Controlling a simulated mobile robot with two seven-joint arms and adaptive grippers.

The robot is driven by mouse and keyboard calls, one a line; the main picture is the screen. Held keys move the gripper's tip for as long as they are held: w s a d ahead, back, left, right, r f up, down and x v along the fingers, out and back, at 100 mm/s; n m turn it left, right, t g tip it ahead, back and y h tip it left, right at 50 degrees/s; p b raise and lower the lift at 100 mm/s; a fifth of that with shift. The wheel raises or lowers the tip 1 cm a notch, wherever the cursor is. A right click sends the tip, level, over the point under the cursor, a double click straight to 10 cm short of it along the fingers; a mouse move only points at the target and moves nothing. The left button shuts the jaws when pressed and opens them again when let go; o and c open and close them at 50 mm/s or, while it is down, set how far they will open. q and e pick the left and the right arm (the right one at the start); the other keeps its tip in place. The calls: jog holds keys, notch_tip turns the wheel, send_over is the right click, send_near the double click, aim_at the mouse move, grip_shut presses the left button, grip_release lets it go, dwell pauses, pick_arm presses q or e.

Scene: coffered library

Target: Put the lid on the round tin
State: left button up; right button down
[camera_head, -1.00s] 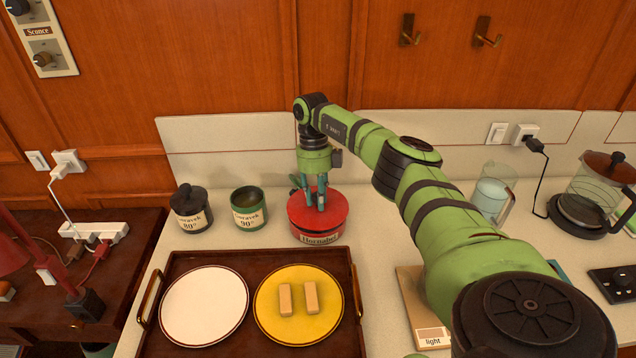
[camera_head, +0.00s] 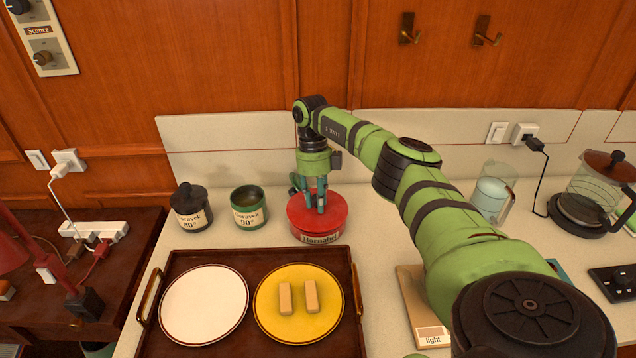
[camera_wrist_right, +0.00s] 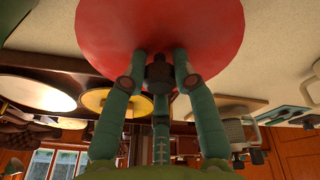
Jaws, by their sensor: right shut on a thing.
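The round tin (camera_head: 321,239) stands on the counter behind the tray, and its labelled lower side shows. The red lid (camera_head: 334,218) covers the tin's top and looks level; I cannot tell if it is pressed fully down. My right gripper (camera_head: 320,208) points down at the middle of the lid. In the right wrist view its fingers (camera_wrist_right: 160,75) are closed around the dark knob (camera_wrist_right: 159,72) of the red lid (camera_wrist_right: 160,25). The tin's inside is hidden. My left gripper is out of view.
A dark tray (camera_head: 256,262) with a white plate (camera_head: 204,305) and a yellow plate (camera_head: 270,320) lies in front. A black lidded jar (camera_head: 190,212) and a green open canister (camera_head: 249,213) stand left. A glass jug (camera_head: 492,198) stands right, beyond my arm.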

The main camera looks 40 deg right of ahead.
jog(key=shift+d+f, duration=0.15)
jog(key=shift+f, duration=0.2)
jog(key=c, duration=0.9)
grip_release()
jog(key=shift+w+d+f, duration=0.15)
jog(key=shift+w, duration=0.15)
jog(key=v, duration=1.2)
jog(key=shift+s, duration=0.1)
